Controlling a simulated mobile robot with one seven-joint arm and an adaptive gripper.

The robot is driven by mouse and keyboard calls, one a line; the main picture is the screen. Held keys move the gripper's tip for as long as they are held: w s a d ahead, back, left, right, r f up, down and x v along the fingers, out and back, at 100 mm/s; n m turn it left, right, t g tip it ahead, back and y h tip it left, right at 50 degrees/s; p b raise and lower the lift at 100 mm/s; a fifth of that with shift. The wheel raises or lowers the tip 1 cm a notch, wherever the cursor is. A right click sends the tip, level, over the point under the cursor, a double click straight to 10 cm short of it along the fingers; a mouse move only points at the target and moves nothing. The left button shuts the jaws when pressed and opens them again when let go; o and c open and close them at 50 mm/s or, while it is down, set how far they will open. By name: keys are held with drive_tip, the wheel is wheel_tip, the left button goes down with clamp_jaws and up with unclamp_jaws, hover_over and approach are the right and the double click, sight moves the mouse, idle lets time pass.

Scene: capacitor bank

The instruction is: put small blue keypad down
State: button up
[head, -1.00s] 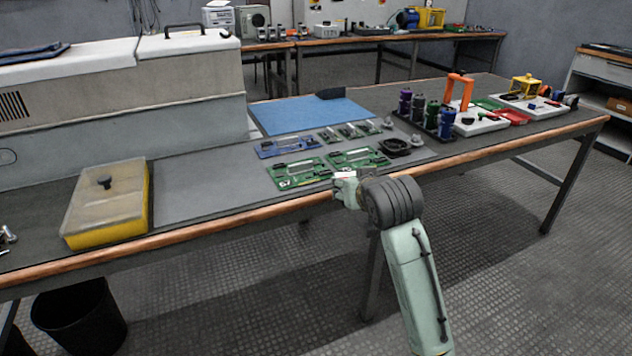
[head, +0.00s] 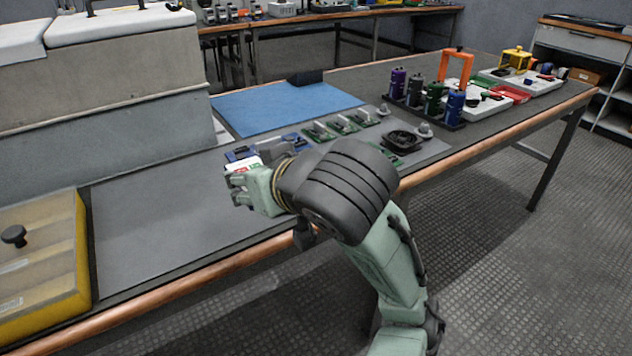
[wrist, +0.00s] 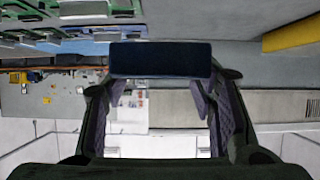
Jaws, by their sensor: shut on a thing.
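My gripper (head: 238,186) is over the front part of the workbench (head: 165,225), left of the circuit boards. In the wrist view, the small blue keypad (wrist: 160,59) shows as a dark navy bar across the fingertips, and the gripper is shut on it. The keypad's face is not visible from there. In the head view I cannot make out the keypad clearly at the gripper. A small white and red patch shows beside the fingers. The gap between keypad and bench top cannot be judged.
A yellow box with a clear lid (head: 40,265) stands at left, with bare grey bench between it and my gripper. A blue mat (head: 290,107), small green boards (head: 342,124), a black round part (head: 402,141) and coloured capacitors (head: 433,97) lie beyond. My arm hides the nearer boards.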

drive_tip(key=w+d+f+p, duration=0.1)
drive_tip(key=w+d+p, duration=0.2)
drive_tip(key=p, duration=0.1)
drive_tip(key=w+d+f+p, duration=0.2)
drive_tip(key=w+d+p, duration=0.2)
drive_tip(key=w+d+f+p, duration=0.2)
drive_tip(key=w+d+p, duration=0.2)
drive_tip(key=p, duration=0.1)
drive_tip(key=shift+w, duration=0.15)
idle(0.3)
drive_tip(key=shift+f+b, duration=0.3)
drive_tip(key=shift+f, duration=0.35)
drive_tip(key=o, duration=1.2)
